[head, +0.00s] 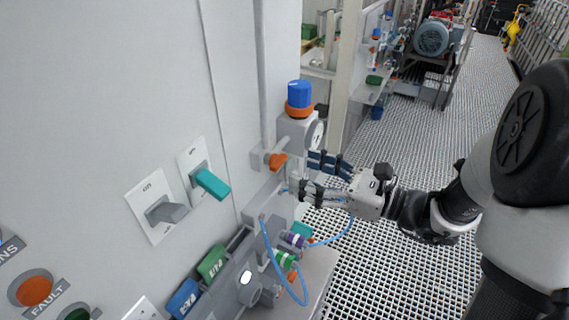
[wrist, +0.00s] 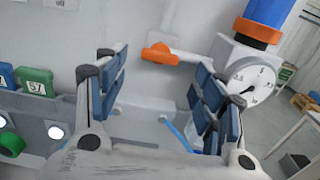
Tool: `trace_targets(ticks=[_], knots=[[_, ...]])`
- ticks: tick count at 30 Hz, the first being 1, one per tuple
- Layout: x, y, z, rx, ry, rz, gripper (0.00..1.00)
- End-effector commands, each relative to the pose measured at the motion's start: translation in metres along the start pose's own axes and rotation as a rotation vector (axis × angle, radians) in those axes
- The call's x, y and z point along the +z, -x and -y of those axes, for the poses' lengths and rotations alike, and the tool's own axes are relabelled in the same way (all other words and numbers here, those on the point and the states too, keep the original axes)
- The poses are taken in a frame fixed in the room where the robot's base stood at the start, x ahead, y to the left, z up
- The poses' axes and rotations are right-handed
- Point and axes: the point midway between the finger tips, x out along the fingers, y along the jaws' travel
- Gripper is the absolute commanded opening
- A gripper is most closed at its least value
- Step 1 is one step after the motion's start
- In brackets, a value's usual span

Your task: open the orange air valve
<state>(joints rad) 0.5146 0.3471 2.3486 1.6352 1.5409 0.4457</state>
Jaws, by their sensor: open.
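The orange air valve (head: 277,160) is a small orange lever on a grey fitting on the wall panel, left of the regulator. In the wrist view the orange lever (wrist: 160,54) lies roughly level, ahead of the space between my fingers. My gripper (head: 316,176) is open and empty, with blue finger pads. In the head view it is just right of the lever and a little lower, apart from it as far as I can tell. In the wrist view the fingers of my gripper (wrist: 158,85) stand to either side, below the lever.
The regulator (head: 298,126) with a blue knob and gauge (wrist: 252,82) stands close right of the lever. Blue hoses (head: 268,245) and coloured connectors (head: 285,258) are below. Teal (head: 212,183) and grey (head: 167,212) switch handles jut from the panel. Open grating floor lies to the right.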

Motion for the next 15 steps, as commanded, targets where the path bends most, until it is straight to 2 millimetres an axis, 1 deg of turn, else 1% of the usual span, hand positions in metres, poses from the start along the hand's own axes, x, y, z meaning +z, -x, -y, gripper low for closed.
trace_targets(ticks=[1,6,10,15], knots=[[0.000,-0.012,-0.002,0.006,0.000,-0.001,0.63],[0.000,-0.040,-0.001,0.005,0.001,-0.001,0.63],[0.000,-0.053,0.000,0.002,0.001,-0.001,0.63],[0.000,-0.059,0.000,0.001,0.001,-0.001,0.63]])
